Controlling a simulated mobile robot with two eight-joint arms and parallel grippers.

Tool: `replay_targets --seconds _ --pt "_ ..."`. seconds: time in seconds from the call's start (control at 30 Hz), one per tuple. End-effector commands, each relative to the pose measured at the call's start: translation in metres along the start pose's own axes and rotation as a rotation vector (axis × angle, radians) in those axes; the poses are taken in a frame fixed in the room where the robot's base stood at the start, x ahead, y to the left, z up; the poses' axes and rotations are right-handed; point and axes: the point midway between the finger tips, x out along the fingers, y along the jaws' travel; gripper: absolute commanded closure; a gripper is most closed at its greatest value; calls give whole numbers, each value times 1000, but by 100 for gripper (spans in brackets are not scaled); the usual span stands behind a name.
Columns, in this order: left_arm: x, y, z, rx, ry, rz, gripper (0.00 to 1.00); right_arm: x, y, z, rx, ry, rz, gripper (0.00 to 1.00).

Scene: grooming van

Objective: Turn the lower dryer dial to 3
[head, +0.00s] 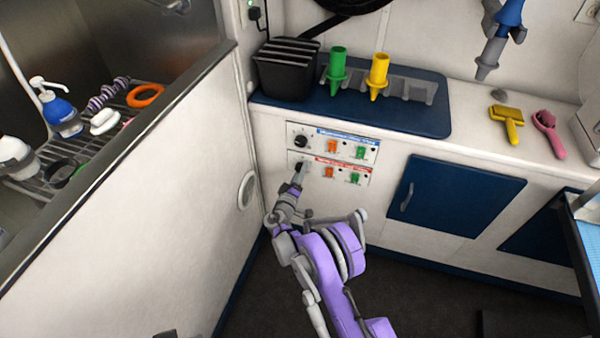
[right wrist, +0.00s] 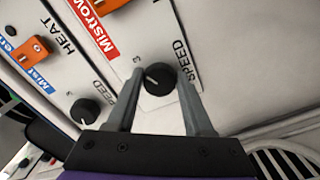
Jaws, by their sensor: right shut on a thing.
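The lower dryer dial (right wrist: 159,82) is a round black knob on the lower, red-labelled panel (head: 357,179). In the right wrist view it sits between the two grey fingers of my right gripper (right wrist: 160,100), by the word SPEED. Its white pointer line slants up and left, roughly toward a printed 3; exact alignment is hard to tell. My right gripper also shows in the head view (head: 298,172), where it covers most of this dial and is shut on it. The upper dryer dial (head: 300,141) is a similar black knob on the blue-labelled panel, apart from the gripper. My left gripper is not in view.
Orange switches (head: 332,147) and green switches (head: 360,152) sit right of the dials. A white side wall (head: 130,215) stands close on the left. Above, the counter holds a blue mat (head: 420,123) with green and yellow nozzles and a black bin (head: 287,80).

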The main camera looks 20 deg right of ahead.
Motion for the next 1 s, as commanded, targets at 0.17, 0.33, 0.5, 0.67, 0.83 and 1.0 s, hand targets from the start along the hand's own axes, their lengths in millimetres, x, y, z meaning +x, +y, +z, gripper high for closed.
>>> replay_targets --seconds 0.17,0.33,0.5,0.67,0.83,1.0 --pt "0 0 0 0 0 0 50 0 0 0 1 -1 0 37" --pt "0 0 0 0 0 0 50 0 0 0 0 0 0 19" --pt "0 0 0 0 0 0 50 0 0 0 0 0 0 19" --pt "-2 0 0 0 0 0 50 -8 0 -1 0 1 -1 19" --pt "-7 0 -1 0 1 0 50 -37 0 -2 0 2 -2 19" --pt "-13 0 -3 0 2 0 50 -72 0 -2 1 2 -2 19"
